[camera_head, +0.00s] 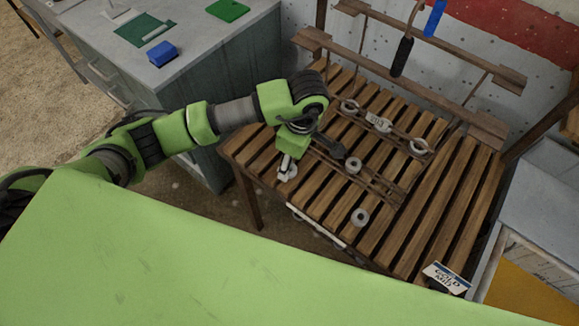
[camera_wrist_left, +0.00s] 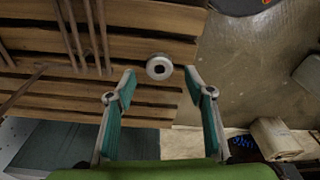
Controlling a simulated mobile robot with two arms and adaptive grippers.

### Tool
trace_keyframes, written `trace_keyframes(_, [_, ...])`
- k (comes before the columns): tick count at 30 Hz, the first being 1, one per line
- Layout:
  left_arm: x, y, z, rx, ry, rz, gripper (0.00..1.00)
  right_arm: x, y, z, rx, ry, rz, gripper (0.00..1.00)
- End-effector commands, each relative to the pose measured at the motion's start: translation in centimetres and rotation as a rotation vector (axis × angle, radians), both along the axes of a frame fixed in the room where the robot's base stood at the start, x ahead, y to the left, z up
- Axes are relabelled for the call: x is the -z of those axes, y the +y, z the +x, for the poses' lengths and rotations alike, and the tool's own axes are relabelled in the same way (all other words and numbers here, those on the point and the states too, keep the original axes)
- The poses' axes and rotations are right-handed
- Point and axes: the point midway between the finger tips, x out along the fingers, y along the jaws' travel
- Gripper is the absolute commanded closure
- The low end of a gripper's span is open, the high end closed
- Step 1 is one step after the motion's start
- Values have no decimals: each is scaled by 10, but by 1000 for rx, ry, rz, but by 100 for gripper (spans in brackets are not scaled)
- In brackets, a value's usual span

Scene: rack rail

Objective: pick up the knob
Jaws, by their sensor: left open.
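A pale round knob (camera_wrist_left: 159,67) with a dark centre sits near the edge of the slatted wooden table in the left wrist view. It also shows in the head view (camera_head: 289,175), partly hidden by my gripper. My left gripper (camera_wrist_left: 160,84) is open, with one finger on each side just short of the knob. In the head view my left gripper (camera_head: 286,162) points down right at the knob. I cannot tell whether a finger touches it. My right gripper is in neither view.
More round pieces stand on the slatted table (camera_head: 460,190): one in the middle (camera_head: 353,165), one at the front (camera_head: 361,217), several on a rail behind. A card sign (camera_head: 446,277) stands at the front right. A grey cabinet (camera_head: 215,60) holds a blue block (camera_head: 162,53).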

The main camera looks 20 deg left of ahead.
Motion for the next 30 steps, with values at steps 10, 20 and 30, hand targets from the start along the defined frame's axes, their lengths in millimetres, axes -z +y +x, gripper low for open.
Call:
trace_keyframes(10, [34, 3, 2, 1, 0, 0, 52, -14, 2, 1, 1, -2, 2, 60])
trace_keyframes(20, [34, 3, 2, 0, 0, -1, 93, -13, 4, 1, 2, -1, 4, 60])
trace_keyframes(30, [33, 3, 2, 0, -1, -1, 94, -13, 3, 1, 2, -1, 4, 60])
